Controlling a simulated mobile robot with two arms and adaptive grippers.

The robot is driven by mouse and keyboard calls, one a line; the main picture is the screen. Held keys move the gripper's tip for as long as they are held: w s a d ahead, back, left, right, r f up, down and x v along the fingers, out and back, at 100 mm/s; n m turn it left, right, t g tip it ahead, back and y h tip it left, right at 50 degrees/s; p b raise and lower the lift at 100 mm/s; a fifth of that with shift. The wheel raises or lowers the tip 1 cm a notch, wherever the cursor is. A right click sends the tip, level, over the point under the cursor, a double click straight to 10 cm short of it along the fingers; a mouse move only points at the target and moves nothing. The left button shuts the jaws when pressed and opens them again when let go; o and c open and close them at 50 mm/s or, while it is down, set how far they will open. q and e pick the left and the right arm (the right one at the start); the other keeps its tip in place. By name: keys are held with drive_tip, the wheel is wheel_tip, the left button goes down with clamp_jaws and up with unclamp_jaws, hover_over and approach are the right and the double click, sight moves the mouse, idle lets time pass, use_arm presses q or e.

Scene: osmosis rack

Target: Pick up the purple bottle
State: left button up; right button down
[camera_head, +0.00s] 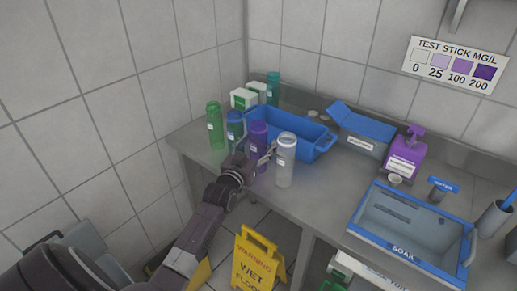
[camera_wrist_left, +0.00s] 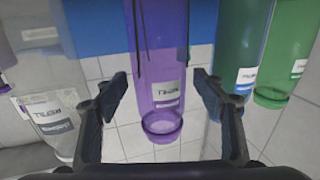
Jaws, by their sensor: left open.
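In the left wrist view the purple bottle (camera_wrist_left: 158,60), with a white label, shows between the two open fingers (camera_wrist_left: 160,88). I see gaps on both sides, and cannot tell how deep it sits between them. The clear bottle (camera_wrist_left: 48,105) is left of the fingers there. My right gripper is not in view.
A green bottle (camera_head: 214,125) stands at the counter's left end. A blue bin (camera_head: 318,145) is behind the purple bottle. A purple soap dispenser (camera_head: 406,155) and a sink-like blue tray (camera_head: 440,262) are to the right. A yellow wet-floor sign (camera_head: 256,258) stands below the counter.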

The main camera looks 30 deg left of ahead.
use_arm(q)
drive_tip(key=c, duration=1.3)
drive_tip(key=shift+o, duration=0.2)
